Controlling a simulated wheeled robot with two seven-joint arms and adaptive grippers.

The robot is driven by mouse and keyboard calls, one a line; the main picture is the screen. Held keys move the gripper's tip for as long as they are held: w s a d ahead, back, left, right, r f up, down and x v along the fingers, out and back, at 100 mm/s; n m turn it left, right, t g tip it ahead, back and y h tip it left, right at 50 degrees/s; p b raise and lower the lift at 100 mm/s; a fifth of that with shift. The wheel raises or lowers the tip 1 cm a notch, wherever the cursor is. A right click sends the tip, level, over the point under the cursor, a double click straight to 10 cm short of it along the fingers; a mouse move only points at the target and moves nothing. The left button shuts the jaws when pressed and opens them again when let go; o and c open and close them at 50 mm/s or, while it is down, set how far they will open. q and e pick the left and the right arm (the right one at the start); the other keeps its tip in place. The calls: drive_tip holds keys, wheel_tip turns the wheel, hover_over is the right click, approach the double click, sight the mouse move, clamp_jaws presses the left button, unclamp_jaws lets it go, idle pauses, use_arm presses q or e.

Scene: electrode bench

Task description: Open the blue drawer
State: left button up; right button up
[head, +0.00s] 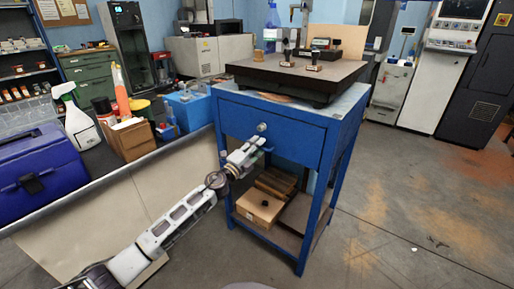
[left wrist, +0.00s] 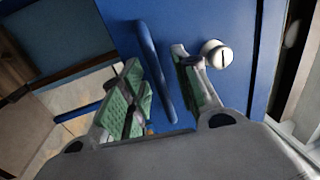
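The blue drawer (head: 300,141) is in the upper front of a blue metal stand and looks shut. It has a round silver lock (head: 262,127), which also shows in the left wrist view (left wrist: 217,54). Its blue bar handle (left wrist: 156,72) shows in the left wrist view. My left gripper (head: 261,146) is at the drawer front, just below the lock. Its two green-padded fingers are apart, one on either side of the handle; I cannot tell whether either touches it. My right gripper is not in view.
A dark slab (head: 290,76) with instruments sits on top of the stand. A cardboard box (head: 259,208) lies on its lower shelf. A bench with a blue toolbox (head: 40,172) and a spray bottle (head: 77,125) is at left. The floor at right is mostly clear.

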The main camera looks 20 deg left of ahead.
use_arm(q)
clamp_jaws()
idle(0.4)
drive_tip(key=shift+f, duration=0.1)
